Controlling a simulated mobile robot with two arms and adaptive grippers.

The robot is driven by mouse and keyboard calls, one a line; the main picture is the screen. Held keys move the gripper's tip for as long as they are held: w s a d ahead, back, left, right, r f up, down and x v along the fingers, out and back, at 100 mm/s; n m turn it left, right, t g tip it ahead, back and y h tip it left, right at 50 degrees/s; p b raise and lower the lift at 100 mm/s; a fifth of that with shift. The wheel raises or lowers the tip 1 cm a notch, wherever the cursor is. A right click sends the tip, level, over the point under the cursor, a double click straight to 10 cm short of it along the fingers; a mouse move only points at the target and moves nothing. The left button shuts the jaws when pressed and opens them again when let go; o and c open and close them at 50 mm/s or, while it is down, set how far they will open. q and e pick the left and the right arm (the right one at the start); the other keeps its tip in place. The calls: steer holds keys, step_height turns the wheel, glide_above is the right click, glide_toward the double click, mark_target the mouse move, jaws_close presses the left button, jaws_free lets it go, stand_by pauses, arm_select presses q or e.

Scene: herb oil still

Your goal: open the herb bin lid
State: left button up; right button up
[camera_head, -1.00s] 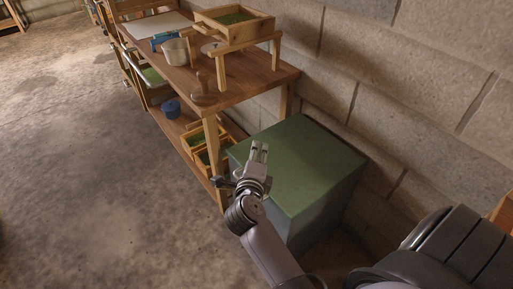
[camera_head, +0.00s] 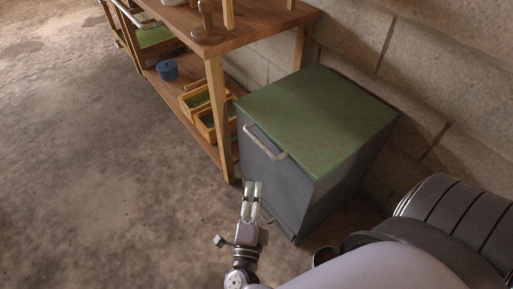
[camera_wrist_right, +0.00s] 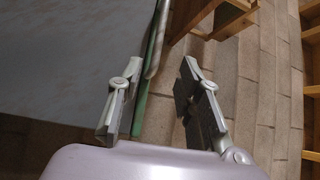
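The herb bin (camera_head: 275,172) is a grey box with a green lid (camera_head: 315,112), standing against the wall at the end of the wooden table. The lid lies flat and shut. A pale bar handle (camera_head: 266,143) sits at its front edge. My right gripper (camera_head: 253,184) is in front of the bin, below the handle and apart from it in the head view. In the right wrist view its fingers (camera_wrist_right: 160,72) are open and empty, with the lid's green edge (camera_wrist_right: 150,75) and the handle (camera_wrist_right: 158,38) showing beyond the gap. My left gripper is not in view.
The wooden table (camera_head: 250,30) stands left of the bin, with small wooden boxes of herbs (camera_head: 207,122) and a blue pot (camera_head: 168,70) on its lower shelf. A block wall (camera_head: 440,70) is behind the bin. The floor at left is clear.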

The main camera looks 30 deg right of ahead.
mark_target(261, 142)
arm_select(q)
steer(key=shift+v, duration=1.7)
arm_select(e)
steer(key=shift+x, duration=8.45)
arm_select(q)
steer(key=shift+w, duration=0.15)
arm_select(e)
steer(key=shift+w+a+f, duration=0.1)
steer(key=shift+w+a, duration=0.1)
steer(key=shift+a, duration=0.05)
steer(key=shift+c, duration=0.4)
steer(key=c, duration=0.6)
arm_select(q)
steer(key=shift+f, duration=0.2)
arm_select(e)
jaws_close()
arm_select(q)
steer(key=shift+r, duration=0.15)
